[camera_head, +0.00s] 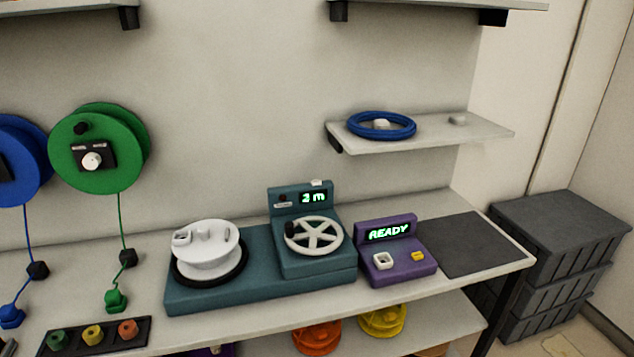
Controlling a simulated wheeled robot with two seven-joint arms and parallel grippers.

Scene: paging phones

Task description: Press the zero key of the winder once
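The teal winder (262,262) stands on the bench in the middle of the view. Its raised head carries a small display (313,198) reading "2 m" and a pale spoked handwheel (314,236) with a dark knob. A small white key (318,183) sits on top of the head; I cannot read a label on it. A white spool (207,247) sits on a black ring at the winder's left end. Neither of my grippers is in view.
A purple box (397,262) reading "READY" stands right of the winder, beside a dark mat (472,243). A blue cable coil (381,125) lies on the wall shelf. Green (101,148) and blue reels hang left. A connector tray (96,335) lies front left; grey crates (560,255) stand right.

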